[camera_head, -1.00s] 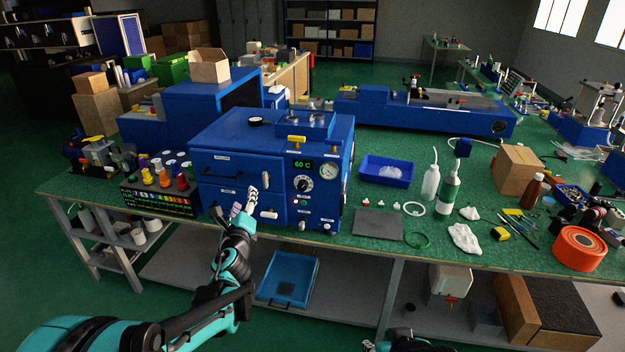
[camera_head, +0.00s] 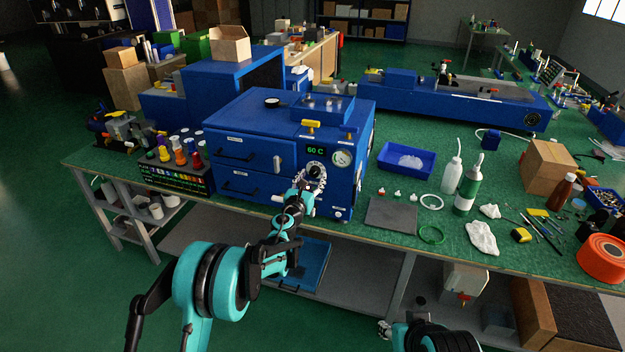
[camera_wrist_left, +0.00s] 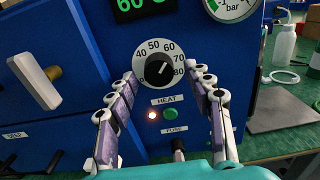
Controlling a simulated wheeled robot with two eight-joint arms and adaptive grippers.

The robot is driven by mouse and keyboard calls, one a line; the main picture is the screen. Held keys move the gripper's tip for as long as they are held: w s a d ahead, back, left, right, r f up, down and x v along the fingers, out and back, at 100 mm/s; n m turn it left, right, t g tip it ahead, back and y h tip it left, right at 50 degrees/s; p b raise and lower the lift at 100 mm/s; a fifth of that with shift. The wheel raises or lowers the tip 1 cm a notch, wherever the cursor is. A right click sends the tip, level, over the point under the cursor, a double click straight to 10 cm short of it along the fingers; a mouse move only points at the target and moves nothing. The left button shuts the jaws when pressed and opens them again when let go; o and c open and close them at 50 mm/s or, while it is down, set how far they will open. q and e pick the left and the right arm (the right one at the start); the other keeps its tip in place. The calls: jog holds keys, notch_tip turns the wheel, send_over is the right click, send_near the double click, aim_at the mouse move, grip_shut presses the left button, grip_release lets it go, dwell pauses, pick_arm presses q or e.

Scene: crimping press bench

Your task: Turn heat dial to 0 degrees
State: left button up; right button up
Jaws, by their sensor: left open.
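The heat dial (camera_head: 316,173) is on the front of the blue oven-like machine (camera_head: 240,147). In the left wrist view the dial (camera_wrist_left: 160,71) is a black knob on a white scale, with 40 to 80 readable and the lowest number partly covered. Its white mark points up and right, near 60. The green display (camera_head: 316,150) reads 60 C. My left gripper (camera_head: 313,186) is open in front of the dial. In the wrist view its fingers (camera_wrist_left: 165,78) stand either side of the dial's lower part, apart from the knob. My right gripper (camera_head: 385,328) shows small at the bottom edge.
A heat lamp (camera_wrist_left: 153,115) glows below the dial beside a green button (camera_wrist_left: 170,114). A pressure gauge (camera_head: 342,158) is up and right of the dial. A lever handle (camera_wrist_left: 38,80) juts out at left. A grey mat (camera_head: 390,214) lies right of the machine.

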pick_arm(q)
jog(key=shift+w, duration=0.25)
jog(key=shift+c, duration=0.2)
jog(key=c, duration=1.1)
